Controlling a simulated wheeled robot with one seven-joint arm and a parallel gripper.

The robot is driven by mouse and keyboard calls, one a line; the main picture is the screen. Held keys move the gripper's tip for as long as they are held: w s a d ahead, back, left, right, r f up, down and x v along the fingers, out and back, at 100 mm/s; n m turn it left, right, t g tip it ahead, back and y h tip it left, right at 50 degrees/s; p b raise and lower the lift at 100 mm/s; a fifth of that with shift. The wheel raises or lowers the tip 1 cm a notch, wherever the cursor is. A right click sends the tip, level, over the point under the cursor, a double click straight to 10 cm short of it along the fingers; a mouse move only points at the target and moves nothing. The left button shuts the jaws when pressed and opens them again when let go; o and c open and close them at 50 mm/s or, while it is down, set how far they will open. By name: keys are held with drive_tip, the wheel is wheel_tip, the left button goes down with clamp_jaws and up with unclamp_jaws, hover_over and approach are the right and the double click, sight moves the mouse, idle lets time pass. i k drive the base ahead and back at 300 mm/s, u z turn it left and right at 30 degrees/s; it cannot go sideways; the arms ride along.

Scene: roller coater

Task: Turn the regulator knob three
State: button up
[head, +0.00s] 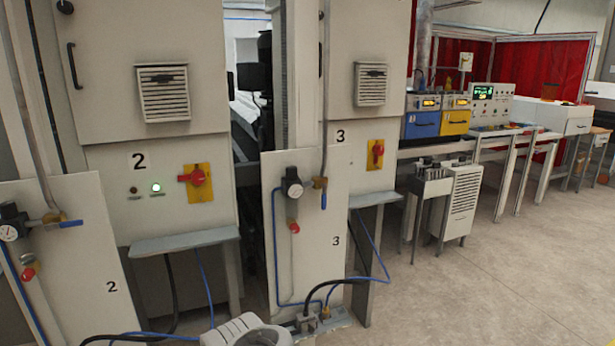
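The panel marked 3 (312,262) stands upright near the middle of the head view. It bears a dark regulator with a round gauge (292,188). The small red regulator knob (294,228) sits below that gauge, on the same panel. A blue-handled valve (322,194) is just to the right of the regulator. The knob is in plain view and nothing touches it. How far it is turned cannot be told.
A panel marked 2 (80,290) with its own gauge (10,232) and red knob (28,273) stands at the left. Cabinet 3 has a red rotary switch (377,152). Hoses and a fitting block (318,320) lie at the foot of panel 3. Open floor (480,290) spreads to the right.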

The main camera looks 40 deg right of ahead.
sight(291, 171)
drive_tip(key=z, duration=0.45)
drive_tip(key=i, duration=1.2)
drive_tip(key=u, duration=0.35)
